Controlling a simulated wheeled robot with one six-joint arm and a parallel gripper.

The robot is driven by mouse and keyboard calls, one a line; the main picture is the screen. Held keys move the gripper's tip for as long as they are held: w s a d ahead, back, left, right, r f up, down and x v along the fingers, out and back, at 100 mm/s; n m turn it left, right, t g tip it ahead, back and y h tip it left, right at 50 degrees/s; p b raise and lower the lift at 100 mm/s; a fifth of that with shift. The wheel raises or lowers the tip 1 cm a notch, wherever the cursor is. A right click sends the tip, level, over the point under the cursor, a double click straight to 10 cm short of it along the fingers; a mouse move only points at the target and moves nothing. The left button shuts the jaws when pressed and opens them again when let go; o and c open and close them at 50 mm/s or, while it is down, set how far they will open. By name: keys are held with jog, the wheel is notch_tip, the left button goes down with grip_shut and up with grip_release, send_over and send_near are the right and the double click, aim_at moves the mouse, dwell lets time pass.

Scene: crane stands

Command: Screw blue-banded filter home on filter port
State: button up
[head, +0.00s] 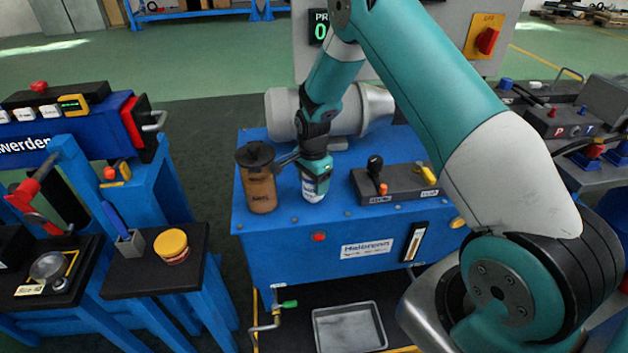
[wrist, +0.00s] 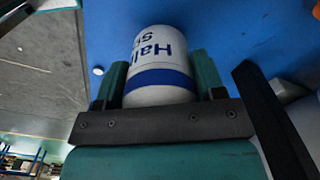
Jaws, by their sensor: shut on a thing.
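The blue-banded filter (head: 313,190) is a white can with blue lettering. In the wrist view the can (wrist: 160,85) shows its dark blue band between the two green jaws. My gripper (head: 315,172) is shut on it from above, and it also shows in the wrist view (wrist: 160,92). The can is roughly upright over the blue bench top (head: 335,205). I cannot tell whether its lower end touches the bench. I cannot make out the filter port; the can and gripper may hide it.
Close left of the can stands a brown see-through jar (head: 260,190) with a black top. To the right is a grey block (head: 393,190) with small levers. A silver motor-like cylinder (head: 288,112) lies behind. A grey tray (head: 349,327) sits below the bench.

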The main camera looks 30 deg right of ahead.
jog(key=m, duration=0.4)
jog(key=shift+w+d+r+m, duration=0.1)
jog(key=shift+d+r+m, duration=0.05)
jog(key=shift+m, duration=0.15)
jog(key=m, duration=0.4)
jog(key=shift+r+p, duration=0.1)
jog(key=shift+p, duration=0.2)
jog(key=shift+m, duration=0.5)
jog(key=shift+w, duration=0.1)
jog(key=m, duration=0.5)
jog(key=shift+p, duration=0.3)
